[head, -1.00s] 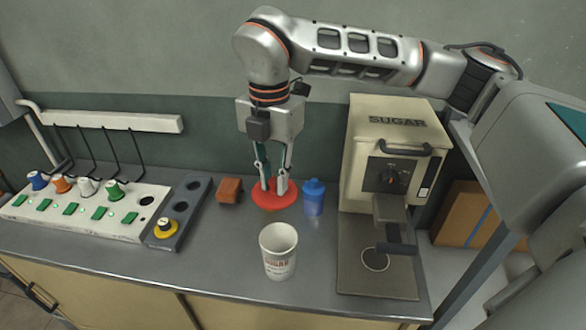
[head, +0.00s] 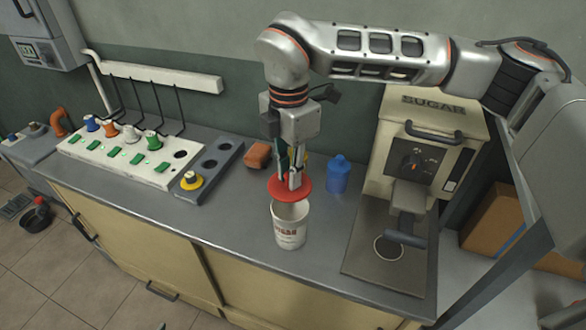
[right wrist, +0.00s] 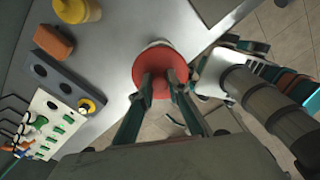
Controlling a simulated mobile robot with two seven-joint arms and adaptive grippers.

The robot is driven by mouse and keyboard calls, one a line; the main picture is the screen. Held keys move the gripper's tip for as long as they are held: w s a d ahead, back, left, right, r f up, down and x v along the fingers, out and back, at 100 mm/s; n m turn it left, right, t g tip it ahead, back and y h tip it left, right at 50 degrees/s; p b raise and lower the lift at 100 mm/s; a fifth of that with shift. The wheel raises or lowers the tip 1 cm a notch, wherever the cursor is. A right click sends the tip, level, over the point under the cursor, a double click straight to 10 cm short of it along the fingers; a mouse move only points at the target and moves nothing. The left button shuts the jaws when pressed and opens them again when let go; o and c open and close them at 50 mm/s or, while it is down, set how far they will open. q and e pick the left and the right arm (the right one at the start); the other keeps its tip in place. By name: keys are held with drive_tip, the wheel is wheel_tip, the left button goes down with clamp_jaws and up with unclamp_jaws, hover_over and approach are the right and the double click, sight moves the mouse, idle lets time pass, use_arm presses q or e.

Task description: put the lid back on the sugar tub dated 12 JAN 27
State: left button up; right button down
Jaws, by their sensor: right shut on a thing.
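The white sugar tub (head: 289,232) stands upright and open near the counter's front edge. Its printed label shows, but I cannot read a date. My right gripper (head: 292,184) is shut on the red round lid (head: 278,190). The lid hangs just above the tub and slightly behind its centre in the head view, with part of the open mouth showing below. In the right wrist view, the lid (right wrist: 160,62) sits between the fingertips (right wrist: 160,80) and covers most of the tub; only a pale rim shows past it. My left gripper is not in view.
A blue bottle (head: 338,175) stands right of the lid, with a brown block (head: 257,155) to the left. A yellow container (right wrist: 78,10) shows in the wrist view. The sugar machine (head: 425,150) stands right; a button panel (head: 130,150) lies left. Counter left of the tub is clear.

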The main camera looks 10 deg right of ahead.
sight(290, 192)
drive_tip(key=shift+f+b, duration=0.6)
drive_tip(key=shift+f, duration=1.15)
drive_tip(key=shift+f+b, duration=0.85)
drive_tip(key=shift+f, duration=0.4)
drive_tip(key=shift+f+b, duration=0.15)
drive_tip(key=shift+b, duration=0.2)
idle(0.4)
drive_tip(key=c, duration=1.9)
unclamp_jaws()
